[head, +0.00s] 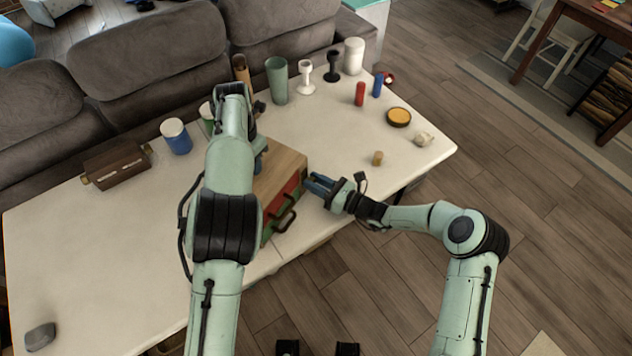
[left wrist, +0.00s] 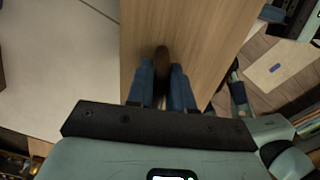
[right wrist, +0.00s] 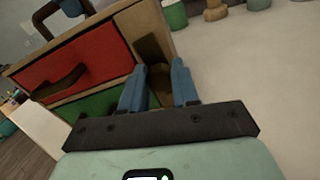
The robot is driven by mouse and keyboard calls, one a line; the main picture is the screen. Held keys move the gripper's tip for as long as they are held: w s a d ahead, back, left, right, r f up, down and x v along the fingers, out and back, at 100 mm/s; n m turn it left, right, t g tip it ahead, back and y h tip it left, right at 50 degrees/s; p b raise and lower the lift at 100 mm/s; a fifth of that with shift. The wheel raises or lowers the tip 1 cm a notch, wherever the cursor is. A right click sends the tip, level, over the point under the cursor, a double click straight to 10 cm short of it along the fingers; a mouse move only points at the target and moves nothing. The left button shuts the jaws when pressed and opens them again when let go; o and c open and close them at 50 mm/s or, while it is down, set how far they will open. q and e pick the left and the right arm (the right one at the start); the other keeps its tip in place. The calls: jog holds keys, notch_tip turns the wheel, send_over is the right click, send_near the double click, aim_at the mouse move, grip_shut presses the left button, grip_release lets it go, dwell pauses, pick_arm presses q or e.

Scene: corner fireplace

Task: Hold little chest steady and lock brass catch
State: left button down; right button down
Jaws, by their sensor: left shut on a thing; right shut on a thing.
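The little chest (head: 287,163) is a wooden box with a red and a green drawer front, both with dark handles. It stands on the pale table under my left arm. My left gripper (left wrist: 162,72) is shut on a dark brown knob (left wrist: 162,55) on the chest's wooden top; my left arm hides much of this in the head view. My right gripper (head: 308,184) is at the chest's right side. In the right wrist view its blue fingers are around a small brown piece (right wrist: 160,78), seemingly the catch, below a dark plate (right wrist: 151,48) on the side wall. No brass colour is clear there.
A dark brown box (head: 117,166) and a blue-white cup (head: 176,136) stand to the left. A green cup (head: 277,80), candle holders and several small items stand along the back right. A small cork-coloured piece (head: 377,158) lies right of the chest. The front left tabletop is mostly clear.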

jog(key=n, duration=0.8)
jog(key=shift+s+n, duration=0.15)
jog(key=shift+n, duration=0.25)
jog(key=n, duration=0.3)
jog(key=shift+a+n, duration=0.1)
jog(key=shift+n, duration=0.2)
jog(key=n, duration=0.4)
jog(key=shift+f, duration=0.1)
jog(key=c, duration=0.8)
grip_release()
